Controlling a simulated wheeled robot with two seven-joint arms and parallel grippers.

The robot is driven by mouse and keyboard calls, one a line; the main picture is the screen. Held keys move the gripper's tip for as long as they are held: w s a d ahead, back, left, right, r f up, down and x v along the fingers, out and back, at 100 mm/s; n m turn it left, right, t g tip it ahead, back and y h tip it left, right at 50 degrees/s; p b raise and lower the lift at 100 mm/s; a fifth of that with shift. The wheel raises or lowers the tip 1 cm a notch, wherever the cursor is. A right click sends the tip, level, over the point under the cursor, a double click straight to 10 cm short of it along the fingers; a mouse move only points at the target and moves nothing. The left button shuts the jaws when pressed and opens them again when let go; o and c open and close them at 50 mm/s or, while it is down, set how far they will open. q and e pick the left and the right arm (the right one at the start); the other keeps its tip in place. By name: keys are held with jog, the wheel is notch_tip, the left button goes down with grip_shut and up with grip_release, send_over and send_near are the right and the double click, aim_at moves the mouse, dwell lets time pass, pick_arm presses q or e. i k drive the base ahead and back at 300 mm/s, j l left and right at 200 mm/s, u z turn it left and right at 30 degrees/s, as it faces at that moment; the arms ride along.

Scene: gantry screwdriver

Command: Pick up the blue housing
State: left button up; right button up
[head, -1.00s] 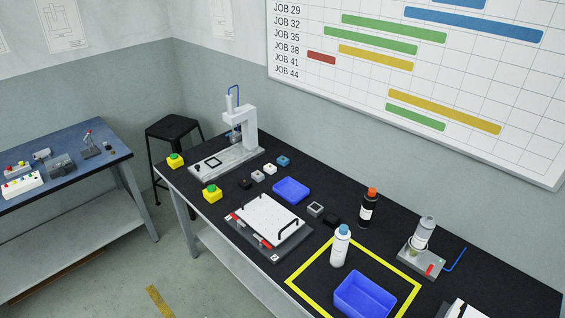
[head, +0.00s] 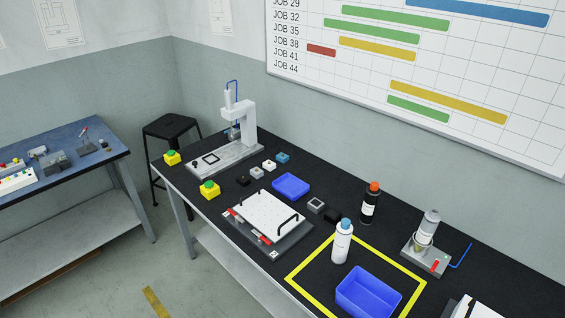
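The blue housing (head: 282,158) is a small blue block on the black bench top (head: 381,256). It lies at the far end of a short diagonal row of small blocks, near the bench's back edge. A white block (head: 268,165), a grey block (head: 257,173) and a black block (head: 243,181) make up the rest of the row. The blue housing stands apart from the white block and nothing covers it. Neither of my grippers shows in the head view.
A gantry screwdriver (head: 244,126) stands left of the row, with yellow-green buttons (head: 209,188) near the front edge. A shallow blue tray (head: 291,186) and a white plate with black handles (head: 267,214) lie nearer. Bottles and a blue bin (head: 369,292) stand to the right.

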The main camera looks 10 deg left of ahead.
aim_at(284, 159)
jog(key=z, duration=0.5)
jog(key=j+z, duration=0.9)
jog(key=j, duration=0.75)
jog(key=k+j+z, duration=0.15)
jog(key=j, duration=0.95)
jog(key=k+j+z, duration=0.1)
jog(key=j, duration=0.4)
